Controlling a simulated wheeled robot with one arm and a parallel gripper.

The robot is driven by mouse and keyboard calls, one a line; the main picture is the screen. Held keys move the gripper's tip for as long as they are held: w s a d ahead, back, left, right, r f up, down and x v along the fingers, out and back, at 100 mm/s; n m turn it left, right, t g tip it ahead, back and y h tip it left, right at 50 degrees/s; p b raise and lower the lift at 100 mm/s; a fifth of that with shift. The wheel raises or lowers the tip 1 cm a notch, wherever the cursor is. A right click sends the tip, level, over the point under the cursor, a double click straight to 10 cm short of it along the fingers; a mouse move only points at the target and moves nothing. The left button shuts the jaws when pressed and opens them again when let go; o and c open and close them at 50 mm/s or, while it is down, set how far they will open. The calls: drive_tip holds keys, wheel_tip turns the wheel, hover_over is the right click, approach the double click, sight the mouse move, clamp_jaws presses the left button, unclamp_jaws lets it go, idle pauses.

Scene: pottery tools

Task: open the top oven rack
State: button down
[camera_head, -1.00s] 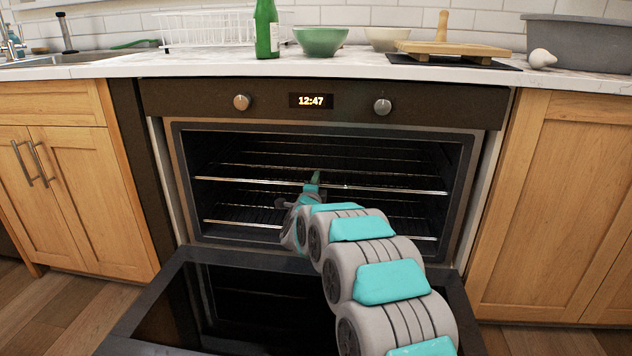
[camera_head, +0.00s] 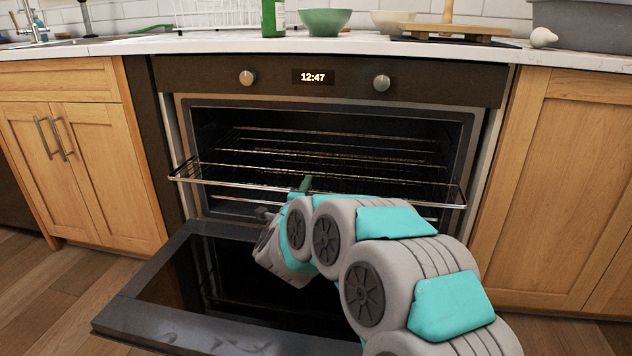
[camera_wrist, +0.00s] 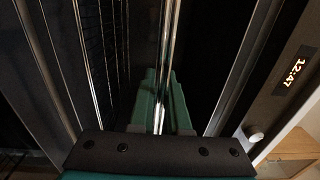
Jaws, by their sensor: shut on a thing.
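The top oven rack (camera_head: 230,182) is a wire rack with a bright front bar. It sticks out of the oven cavity, past the front frame. My gripper (camera_head: 305,185) is at the middle of that front bar, with its green fingertips on it. In the wrist view my gripper (camera_wrist: 160,105) has its green fingers closed around the shiny bar of the top oven rack (camera_wrist: 168,60). My arm hides part of the lower rack and the cavity's lower right.
The oven door (camera_head: 190,325) hangs open and flat below the rack, under my arm. Wooden cabinets stand on the left (camera_head: 85,165) and right (camera_head: 550,190). The counter above holds a green bottle (camera_head: 273,18) and a green bowl (camera_head: 325,21).

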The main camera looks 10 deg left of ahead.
drive_tip(key=s+b, duration=0.1)
drive_tip(key=s, duration=0.6)
drive_tip(key=shift+s+a, duration=0.15)
drive_tip(key=shift+s, duration=0.05)
drive_tip(key=shift+f, duration=0.1)
drive_tip(key=c, duration=0.9)
unclamp_jaws()
drive_tip(key=shift+s+a+p, duration=0.1)
drive_tip(key=shift+s+p, duration=0.3)
drive_tip(key=shift+s, duration=3.5)
